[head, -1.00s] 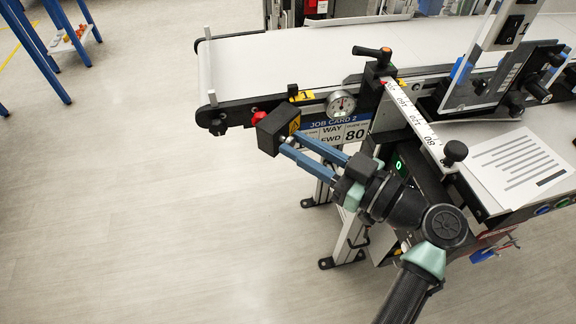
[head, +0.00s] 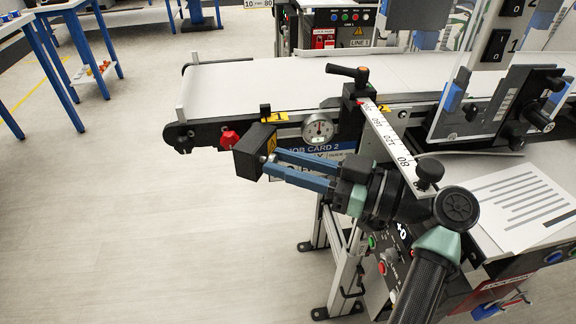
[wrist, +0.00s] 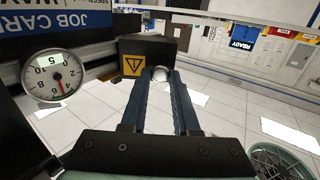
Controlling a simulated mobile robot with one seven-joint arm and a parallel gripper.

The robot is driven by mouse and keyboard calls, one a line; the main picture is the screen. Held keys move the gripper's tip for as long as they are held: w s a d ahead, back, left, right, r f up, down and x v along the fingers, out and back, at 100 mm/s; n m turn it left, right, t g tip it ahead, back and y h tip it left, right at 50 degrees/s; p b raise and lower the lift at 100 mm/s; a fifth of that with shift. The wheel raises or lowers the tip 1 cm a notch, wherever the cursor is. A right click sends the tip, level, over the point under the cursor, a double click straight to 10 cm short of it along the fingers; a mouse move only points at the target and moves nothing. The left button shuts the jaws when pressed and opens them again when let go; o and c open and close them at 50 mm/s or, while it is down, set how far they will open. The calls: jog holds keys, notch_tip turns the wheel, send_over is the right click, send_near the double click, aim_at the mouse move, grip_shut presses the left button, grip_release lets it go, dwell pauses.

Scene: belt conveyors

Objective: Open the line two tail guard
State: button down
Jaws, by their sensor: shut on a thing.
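The tail guard looks to be the black box (head: 250,152) with a yellow warning triangle, at the near side of the conveyor's left end. It also shows in the wrist view (wrist: 138,48), with the triangle facing the camera. My gripper (head: 270,163) reaches it from the right with two blue fingers. In the wrist view my gripper (wrist: 161,76) is shut on a round silver knob (wrist: 160,72) at the box's lower edge. The fingers hide part of the knob. A red knob (head: 229,139) sits just left of the box.
The conveyor belt (head: 260,85) runs above and behind the box. A dial gauge (head: 318,128), a job card 2 sign (head: 318,150) and a ruler arm (head: 390,140) are close to my gripper. Open floor (head: 130,240) lies at the lower left.

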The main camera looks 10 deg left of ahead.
jog(key=c, duration=0.7)
grip_release()
jog(key=v, duration=1.3)
jog(key=shift+b, duration=0.3)
